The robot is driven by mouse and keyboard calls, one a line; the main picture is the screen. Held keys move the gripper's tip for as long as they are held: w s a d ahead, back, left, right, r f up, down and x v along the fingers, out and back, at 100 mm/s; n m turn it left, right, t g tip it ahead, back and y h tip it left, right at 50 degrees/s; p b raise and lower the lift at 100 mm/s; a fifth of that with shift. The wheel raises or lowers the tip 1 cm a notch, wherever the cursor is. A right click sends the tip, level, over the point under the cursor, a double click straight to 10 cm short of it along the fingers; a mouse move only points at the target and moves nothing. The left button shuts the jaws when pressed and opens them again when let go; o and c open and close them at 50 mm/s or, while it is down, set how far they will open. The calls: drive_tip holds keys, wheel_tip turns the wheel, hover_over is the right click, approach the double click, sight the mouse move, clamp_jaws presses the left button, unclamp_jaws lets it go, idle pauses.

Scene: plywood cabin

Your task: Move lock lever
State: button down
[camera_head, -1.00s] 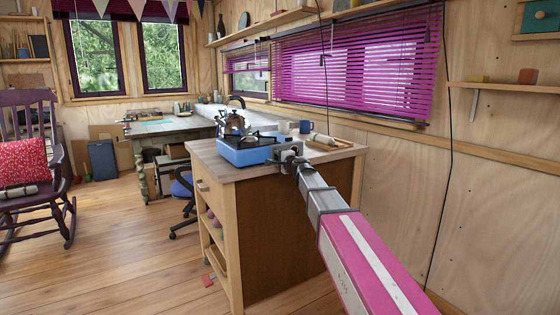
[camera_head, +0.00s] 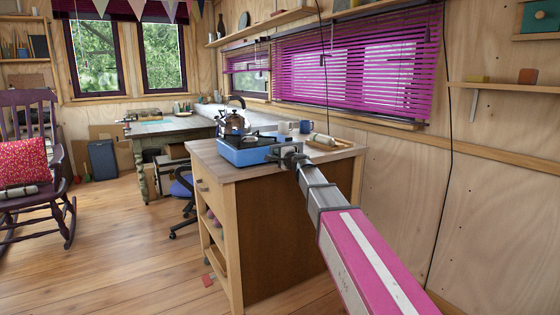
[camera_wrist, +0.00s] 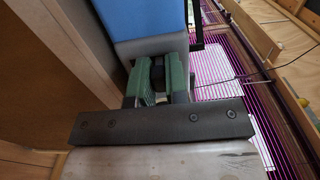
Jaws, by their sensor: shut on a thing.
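A blue camping stove (camera_head: 242,153) stands on the wooden counter (camera_head: 215,167), with a kettle (camera_head: 234,122) on top. My gripper (camera_head: 284,155) is at the right end of the stove. In the wrist view the stove's blue top (camera_wrist: 145,18) and grey end (camera_wrist: 150,47) are straight ahead. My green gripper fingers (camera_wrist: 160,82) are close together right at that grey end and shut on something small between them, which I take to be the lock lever. The lever itself is mostly hidden by the fingers, and its angle cannot be told.
Mugs (camera_head: 305,127) and a wooden tray (camera_head: 330,143) with a roll on it stand on the counter behind my gripper. The wall with pink blinds (camera_head: 350,75) is beyond. A dark cord (camera_head: 449,150) hangs down the right wall. Floor is open at left.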

drive_tip(key=shift+r, duration=0.25)
drive_tip(key=c, duration=1.1)
unclamp_jaws()
drive_tip(key=shift+o, duration=0.2)
drive_tip(key=v, duration=0.7)
drive_tip(key=shift+f, duration=0.1)
